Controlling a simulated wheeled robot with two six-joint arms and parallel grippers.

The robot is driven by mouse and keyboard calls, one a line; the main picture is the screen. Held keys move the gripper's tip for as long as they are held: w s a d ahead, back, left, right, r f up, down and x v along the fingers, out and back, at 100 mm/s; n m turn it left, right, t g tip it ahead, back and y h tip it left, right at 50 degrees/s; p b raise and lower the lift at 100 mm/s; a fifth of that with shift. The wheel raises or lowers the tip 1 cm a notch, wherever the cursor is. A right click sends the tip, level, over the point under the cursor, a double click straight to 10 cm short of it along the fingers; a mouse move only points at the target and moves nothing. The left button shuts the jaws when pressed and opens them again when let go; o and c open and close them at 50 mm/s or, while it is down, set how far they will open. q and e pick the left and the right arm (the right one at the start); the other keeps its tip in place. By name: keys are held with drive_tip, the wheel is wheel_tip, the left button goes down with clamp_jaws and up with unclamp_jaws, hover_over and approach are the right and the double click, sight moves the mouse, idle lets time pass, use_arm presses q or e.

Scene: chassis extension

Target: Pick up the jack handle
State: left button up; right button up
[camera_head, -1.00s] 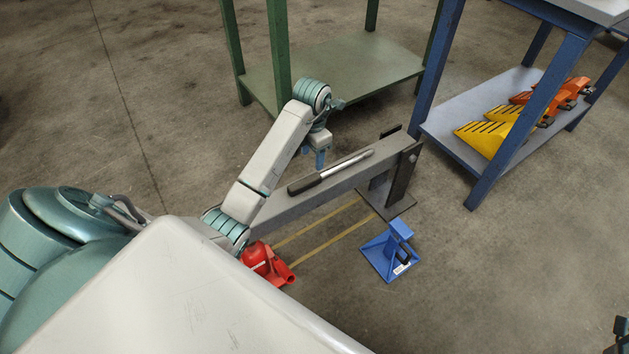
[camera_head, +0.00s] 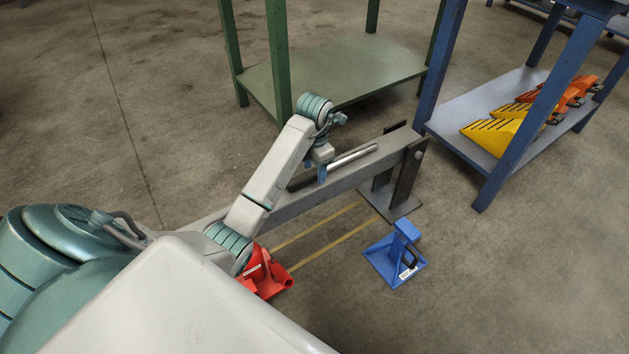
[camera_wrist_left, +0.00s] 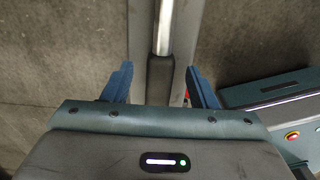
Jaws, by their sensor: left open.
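The jack handle (camera_head: 352,158) is a silver bar with a black grip. It lies along the top of a grey beam (camera_head: 290,202) in the head view. In the left wrist view the handle (camera_wrist_left: 164,28) runs up the middle, with its black grip (camera_wrist_left: 160,78) nearer the wrist. My left gripper (camera_head: 322,174) is just over the handle, partly hiding it in the head view. Its blue fingers (camera_wrist_left: 160,84) are open, one on each side of the grip and apart from it. My right gripper is not seen.
A red bottle jack (camera_head: 262,274) and a blue jack stand (camera_head: 396,257) are on the floor in front of the beam. A green table (camera_head: 330,72) stands behind. A blue shelf (camera_head: 455,112) with yellow (camera_head: 493,134) and orange wedges is at the right.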

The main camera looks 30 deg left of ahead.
use_arm(q)
drive_tip(key=shift+f, duration=0.5)
drive_tip(key=shift+r, duration=0.1)
clamp_jaws()
drive_tip(key=shift+r, duration=0.1)
